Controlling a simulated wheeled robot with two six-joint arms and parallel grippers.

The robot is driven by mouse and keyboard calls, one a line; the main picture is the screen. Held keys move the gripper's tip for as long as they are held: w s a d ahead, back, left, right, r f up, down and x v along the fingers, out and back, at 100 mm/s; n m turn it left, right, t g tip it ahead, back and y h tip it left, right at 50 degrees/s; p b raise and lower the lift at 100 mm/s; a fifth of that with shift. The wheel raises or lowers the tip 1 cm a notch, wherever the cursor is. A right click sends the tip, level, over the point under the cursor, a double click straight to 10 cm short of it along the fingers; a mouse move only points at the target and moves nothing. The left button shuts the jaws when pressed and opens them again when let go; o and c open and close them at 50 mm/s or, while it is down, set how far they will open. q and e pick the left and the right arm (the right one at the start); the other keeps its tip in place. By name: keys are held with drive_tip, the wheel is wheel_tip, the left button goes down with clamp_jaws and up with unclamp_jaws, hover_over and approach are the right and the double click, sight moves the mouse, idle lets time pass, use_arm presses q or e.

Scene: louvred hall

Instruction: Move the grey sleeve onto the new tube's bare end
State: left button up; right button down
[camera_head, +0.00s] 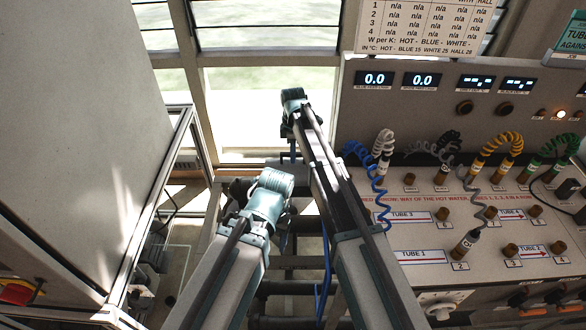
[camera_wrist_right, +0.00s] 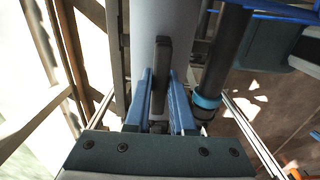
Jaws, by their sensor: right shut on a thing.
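In the right wrist view a light grey cylinder, which looks like the grey sleeve (camera_wrist_right: 182,55), runs up from the jaws to the top edge. A dark upright tab (camera_wrist_right: 161,70) stands on its face. My right gripper (camera_wrist_right: 160,85) is shut on this tab, with one blue finger on each side. In the head view the right gripper (camera_head: 292,150) points down near the window, and the sleeve is hidden there. My left gripper (camera_head: 284,240) is mostly hidden behind its own wrist, so its jaws cannot be judged. I cannot pick out the new tube or its bare end.
In the right wrist view a dark tube with a blue ring (camera_wrist_right: 207,101) hangs right of the jaws. In the head view a panel with coiled leads and sockets (camera_head: 425,225) fills the right. A grey cabinet (camera_head: 75,130) stands at the left.

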drive_tip(key=s+r+p, duration=0.2)
drive_tip(key=s+r, duration=0.1)
drive_tip(key=s, duration=0.5)
drive_tip(key=s+r+p, duration=0.2)
drive_tip(key=s+p, duration=0.1)
drive_tip(key=s, duration=0.5)
wheel_tip(320, 180, down, 8)
drive_tip(key=b, duration=0.8)
drive_tip(key=shift+w+f, duration=0.15)
drive_tip(key=shift+f+b, duration=0.35)
drive_tip(key=shift+b, duration=0.3)
drive_tip(key=shift+f+b, duration=2.7)
drive_tip(key=shift+f, duration=0.05)
drive_tip(key=shift+r, duration=0.1)
drive_tip(key=c, duration=0.7)
unclamp_jaws()
